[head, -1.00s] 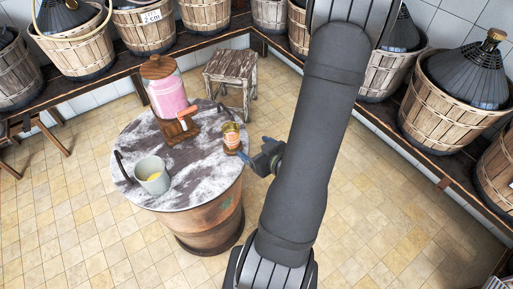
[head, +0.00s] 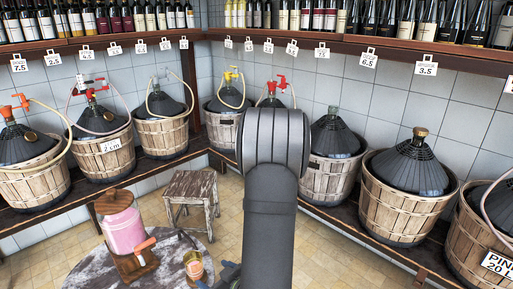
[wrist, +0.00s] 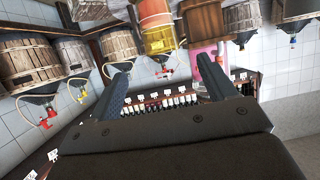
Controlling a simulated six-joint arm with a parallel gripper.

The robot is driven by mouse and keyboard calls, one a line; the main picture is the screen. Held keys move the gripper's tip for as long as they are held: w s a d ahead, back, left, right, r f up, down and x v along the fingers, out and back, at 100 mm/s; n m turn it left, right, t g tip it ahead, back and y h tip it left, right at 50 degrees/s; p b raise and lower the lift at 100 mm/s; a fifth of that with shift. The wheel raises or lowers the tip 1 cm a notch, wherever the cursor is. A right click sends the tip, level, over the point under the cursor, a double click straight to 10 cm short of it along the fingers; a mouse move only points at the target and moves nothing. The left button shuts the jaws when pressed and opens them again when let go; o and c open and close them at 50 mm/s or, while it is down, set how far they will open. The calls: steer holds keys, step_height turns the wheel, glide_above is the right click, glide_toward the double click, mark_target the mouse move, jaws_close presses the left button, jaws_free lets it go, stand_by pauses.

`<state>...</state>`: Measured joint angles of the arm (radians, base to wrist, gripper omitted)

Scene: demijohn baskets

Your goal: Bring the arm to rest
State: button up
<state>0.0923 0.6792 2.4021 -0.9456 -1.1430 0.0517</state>
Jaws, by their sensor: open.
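My gripper (wrist: 165,72) is open in the wrist view, its two dark fingers apart with nothing held between them. The jar with orange-yellow contents (wrist: 157,40) shows upside down beyond the fingertips. In the head view my gripper (head: 229,273) shows only in part at the bottom edge, left of my upright arm. There the jar (head: 194,266) stands on the round marbled table (head: 85,272), just left of the gripper, with a visible gap. The arm hides part of the scene behind it.
A pink dispenser (head: 124,230) with a wooden lid stands on the table; it also shows in the wrist view (wrist: 207,52). A worn wooden stool (head: 192,187) is behind the table. Demijohns in baskets (head: 409,200) line the wall benches, under bottle shelves. Tiled floor (head: 325,262) is open at right.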

mark_target(188, 254)
steer(key=x, duration=1.4)
steer(key=shift+w+a+f, duration=0.1)
steer(key=shift+f, duration=0.1)
steer(key=v, duration=1.7)
steer(key=x, duration=1.7)
steer(key=shift+w+a, duration=0.15)
steer(key=shift+a, duration=0.05)
step_height(188, 254, up, 2)
steer(key=shift+d+r, duration=0.15)
steer(key=shift+d, duration=0.05)
steer(key=shift+r, duration=0.3)
steer(key=shift+s+d, duration=0.15)
steer(key=shift+s, duration=0.35)
